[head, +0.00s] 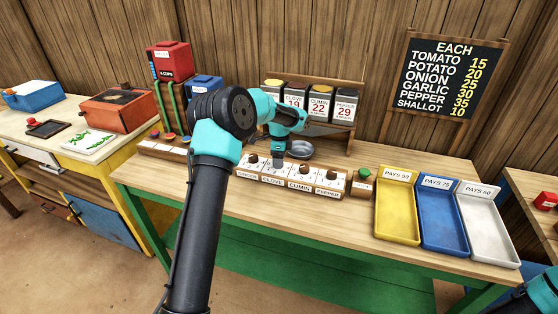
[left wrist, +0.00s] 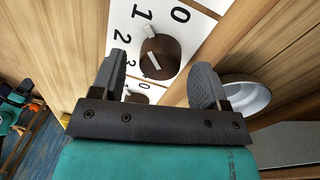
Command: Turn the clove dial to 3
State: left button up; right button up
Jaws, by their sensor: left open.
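My left gripper (head: 279,157) is over the clove place in the dial row; it hides the clove knob in the head view. The CLOVE label (head: 272,181) shows just in front. In the left wrist view my left gripper (left wrist: 161,66) is open, its fingers on either side of a round brown knob, the clove dial (left wrist: 165,52). I cannot tell whether they touch it. Its white mark points up, roughly toward the 1. The printed 0, 1, 2 and 3 show around it. My right gripper's jaws are not visible.
The cumin dial (head: 305,170) and pepper dial (head: 331,175) stand close on the right, the ginger dial (head: 253,158) on the left. A grey bowl (head: 299,149) sits just behind the row. Yellow (head: 394,230), blue and white trays lie at the right.

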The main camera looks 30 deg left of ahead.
pick_arm(q)
jog(key=shift+f, duration=0.35)
jog(key=shift+c, duration=0.4)
jog(key=c, duration=0.8)
jog(key=shift+c, duration=0.2)
